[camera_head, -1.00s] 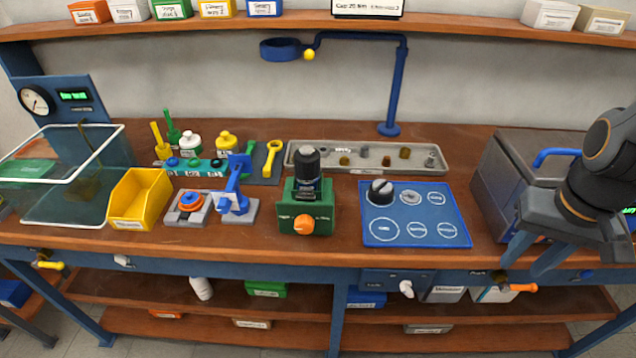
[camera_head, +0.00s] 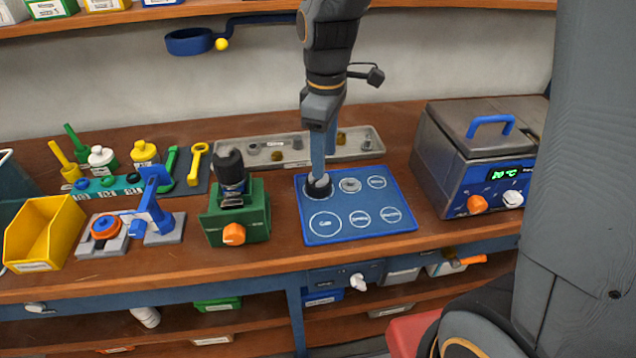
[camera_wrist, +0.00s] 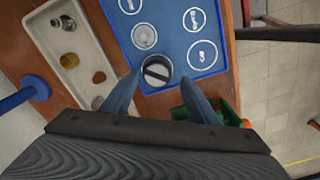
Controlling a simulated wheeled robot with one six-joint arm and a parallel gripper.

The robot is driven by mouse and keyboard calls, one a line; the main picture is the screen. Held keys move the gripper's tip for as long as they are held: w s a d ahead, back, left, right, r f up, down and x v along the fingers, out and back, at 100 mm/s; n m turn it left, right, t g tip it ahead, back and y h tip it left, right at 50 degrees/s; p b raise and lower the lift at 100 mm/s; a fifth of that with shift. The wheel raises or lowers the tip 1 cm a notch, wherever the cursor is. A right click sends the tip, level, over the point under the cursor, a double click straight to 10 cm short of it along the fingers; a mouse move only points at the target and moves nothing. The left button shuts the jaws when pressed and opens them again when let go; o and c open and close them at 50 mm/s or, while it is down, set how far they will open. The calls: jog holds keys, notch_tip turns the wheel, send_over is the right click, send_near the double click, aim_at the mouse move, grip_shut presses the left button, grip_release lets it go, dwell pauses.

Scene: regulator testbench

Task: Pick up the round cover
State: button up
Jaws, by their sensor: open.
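The round cover (camera_head: 319,186) is a dark, short round piece with a pale bar across its top. It sits on the upper left circle of the blue mat (camera_head: 330,206). My gripper (camera_head: 318,170) points down over it in the head view and hides part of it. In the wrist view, the cover (camera_wrist: 157,71) shows between the tips of my two open blue fingers (camera_wrist: 161,80), with nothing held. I cannot tell whether a finger touches it.
A grey metal tray (camera_head: 230,151) with small parts lies behind the mat. A green fixture (camera_head: 255,215) holding a black-topped part stands to the left. A grey heated box (camera_head: 440,165) with a blue handle stands to the right. The mat's front circles are empty.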

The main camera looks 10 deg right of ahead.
aim_at(319, 183)
jog(key=shift+w+a+n, duration=0.35)
jog(key=shift+a+n, duration=0.05)
jog(key=shift+n, duration=0.1)
jog(key=shift+a+f, duration=0.1)
jog(key=shift+f, duration=0.2)
jog(key=shift+w+f+p, duration=0.2)
jog(key=shift+f+p, duration=0.85)
jog(key=shift+f, duration=2.5)
jog(key=c, duration=0.7)
